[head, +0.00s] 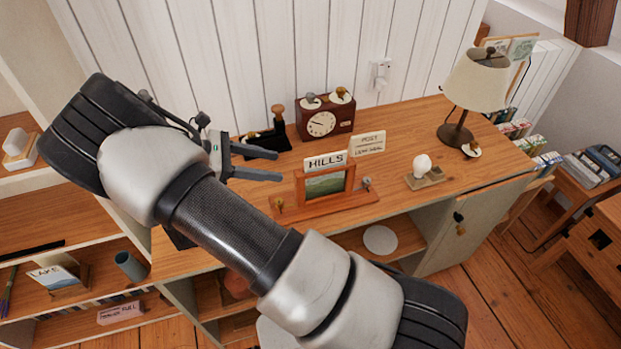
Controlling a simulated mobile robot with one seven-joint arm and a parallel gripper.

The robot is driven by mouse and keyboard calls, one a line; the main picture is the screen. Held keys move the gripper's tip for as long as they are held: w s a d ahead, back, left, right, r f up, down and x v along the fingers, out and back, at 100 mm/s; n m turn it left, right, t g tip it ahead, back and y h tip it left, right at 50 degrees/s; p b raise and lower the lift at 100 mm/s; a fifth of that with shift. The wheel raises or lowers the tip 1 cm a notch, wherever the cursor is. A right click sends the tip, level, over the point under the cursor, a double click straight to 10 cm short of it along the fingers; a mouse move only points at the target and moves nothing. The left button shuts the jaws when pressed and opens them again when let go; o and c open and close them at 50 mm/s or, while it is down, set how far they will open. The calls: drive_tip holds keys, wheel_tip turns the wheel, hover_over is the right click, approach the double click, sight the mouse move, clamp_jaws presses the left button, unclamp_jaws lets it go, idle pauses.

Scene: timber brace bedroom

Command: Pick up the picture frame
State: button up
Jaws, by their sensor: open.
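The picture frame (326,186) is a small orange-brown wooden frame with a green landscape picture. It stands upright on a wooden base on the cabinet top, near its front edge. My gripper (279,165) is open and empty, its two dark fingers pointing right. The fingertips are a short way left of the frame in the picture and appear apart from it. I cannot tell their exact height over the cabinet.
A "HILLS" card (326,161) and another lettered card (367,146) stand behind the frame. A brown clock (323,125) is at the back, a white bulb-like object (422,167) to the right, and a lamp (476,82) farther right. Cabinet top (410,125) has clear patches.

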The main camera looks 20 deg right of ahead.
drive_tip(key=w+f+n+h, duration=0.1)
drive_tip(key=p, duration=0.1)
approach(325, 168)
drive_tip(key=shift+t, duration=0.3)
drive_tip(key=x, duration=0.2)
drive_tip(key=f+x, duration=0.1)
drive_tip(key=x, duration=0.2)
drive_tip(key=shift+w, duration=0.1)
drive_tip(key=shift+p+x, duration=0.5)
drive_tip(key=shift+x, duration=2.1)
drive_tip(key=shift+r, duration=0.1)
clamp_jaws()
drive_tip(key=shift+r, duration=0.15)
